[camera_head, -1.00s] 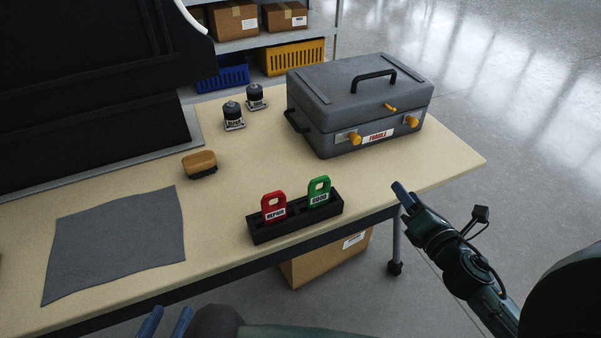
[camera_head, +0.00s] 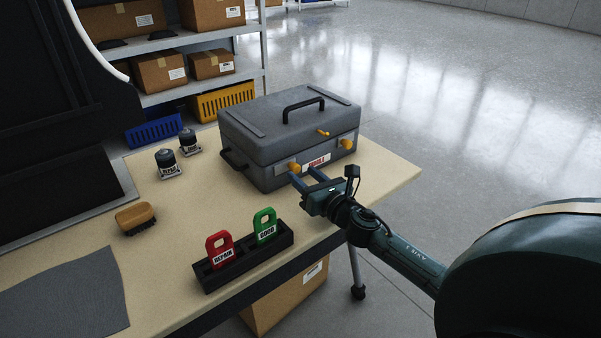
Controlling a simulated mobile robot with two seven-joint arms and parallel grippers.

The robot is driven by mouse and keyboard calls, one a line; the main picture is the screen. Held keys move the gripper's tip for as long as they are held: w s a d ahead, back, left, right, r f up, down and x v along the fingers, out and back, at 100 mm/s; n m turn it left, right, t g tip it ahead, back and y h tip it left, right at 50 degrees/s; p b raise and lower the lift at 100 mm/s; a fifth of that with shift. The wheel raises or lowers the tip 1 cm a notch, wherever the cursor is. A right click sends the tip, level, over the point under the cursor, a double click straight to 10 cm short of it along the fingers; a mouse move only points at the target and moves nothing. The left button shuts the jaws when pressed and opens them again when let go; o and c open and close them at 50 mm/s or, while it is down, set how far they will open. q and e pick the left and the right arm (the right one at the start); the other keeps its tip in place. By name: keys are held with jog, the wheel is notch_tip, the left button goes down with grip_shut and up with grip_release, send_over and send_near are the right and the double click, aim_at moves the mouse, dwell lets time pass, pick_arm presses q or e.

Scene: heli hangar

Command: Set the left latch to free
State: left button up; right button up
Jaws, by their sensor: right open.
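A grey hard case (camera_head: 290,135) with a black top handle sits shut on the bench. Its front has a left yellow latch knob (camera_head: 295,168), a right yellow latch knob (camera_head: 347,144) and a small yellow lever (camera_head: 323,133) above. A red-and-white label (camera_head: 317,161) lies between the knobs. My right gripper (camera_head: 306,177) is open in front of the case, its blue fingers pointing at the left latch knob. I cannot tell whether they touch it. My left gripper is out of view.
The tan bench (camera_head: 380,178) carries a black rack (camera_head: 248,257) with a red tag (camera_head: 220,248) and a green tag (camera_head: 265,226). A brush (camera_head: 136,217), small jars (camera_head: 167,163) and a grey cloth (camera_head: 66,305) lie left. The bench's right end is clear.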

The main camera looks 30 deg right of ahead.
jog(key=shift+w, duration=1.05)
jog(key=shift+c, duration=0.5)
grip_shut()
